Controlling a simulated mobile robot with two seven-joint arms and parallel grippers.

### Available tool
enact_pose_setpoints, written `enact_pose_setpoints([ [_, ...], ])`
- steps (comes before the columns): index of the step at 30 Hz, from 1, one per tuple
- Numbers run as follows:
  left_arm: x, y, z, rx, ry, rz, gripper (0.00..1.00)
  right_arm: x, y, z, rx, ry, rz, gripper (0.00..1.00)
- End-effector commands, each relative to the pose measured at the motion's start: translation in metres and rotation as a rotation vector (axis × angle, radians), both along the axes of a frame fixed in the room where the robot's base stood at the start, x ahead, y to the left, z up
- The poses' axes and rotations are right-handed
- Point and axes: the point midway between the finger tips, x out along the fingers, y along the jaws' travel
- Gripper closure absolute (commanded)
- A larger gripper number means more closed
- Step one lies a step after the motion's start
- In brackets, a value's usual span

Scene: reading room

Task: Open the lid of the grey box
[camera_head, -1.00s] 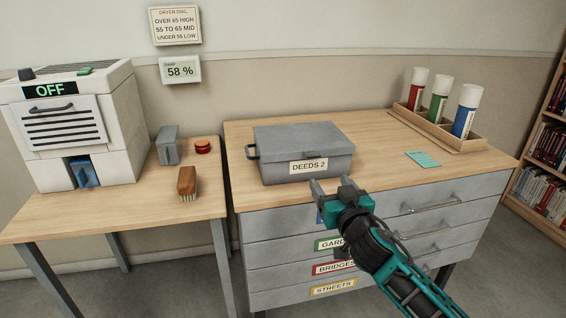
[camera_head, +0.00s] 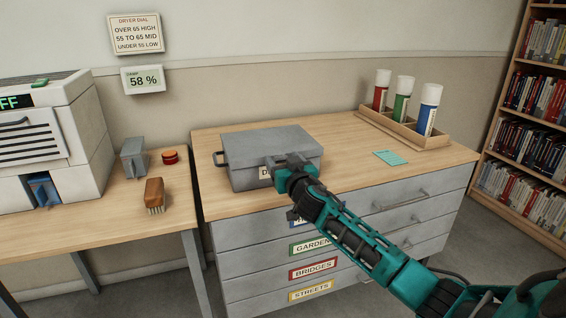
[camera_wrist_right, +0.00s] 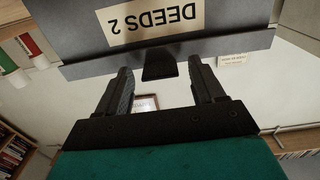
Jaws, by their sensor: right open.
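The grey box (camera_head: 243,177) stands on the drawer cabinet top with its lid (camera_head: 265,142) closed. It has a dark side handle at its left end. My right gripper (camera_head: 277,163) is at the front of the box and hides most of its label. In the right wrist view the box appears upside down, with its "DEEDS 2" label (camera_wrist_right: 150,17). A dark tab (camera_wrist_right: 160,67) sticks out at the lid's front edge. The open fingers stand on either side of the tab; I cannot tell whether they touch it. My left gripper is not in view.
A wooden rack (camera_head: 402,129) with red, green and blue tubes stands at the back right. A teal card (camera_head: 391,158) lies right of the box. A brush (camera_head: 154,194), a red round object (camera_head: 170,157) and the white dryer (camera_head: 45,150) are on the left table.

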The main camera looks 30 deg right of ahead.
Motion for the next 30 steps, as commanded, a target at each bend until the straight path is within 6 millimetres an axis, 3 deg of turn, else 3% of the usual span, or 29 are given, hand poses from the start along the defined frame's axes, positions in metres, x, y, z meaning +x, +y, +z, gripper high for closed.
enact_pose_setpoints([
  [12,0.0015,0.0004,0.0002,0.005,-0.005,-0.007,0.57,0.0054,-0.0014,0.0002,0.000,0.000,0.001,0.33],
  [30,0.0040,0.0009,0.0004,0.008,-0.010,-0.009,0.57,0.0052,-0.0014,0.0000,0.000,0.000,0.000,0.90],
])
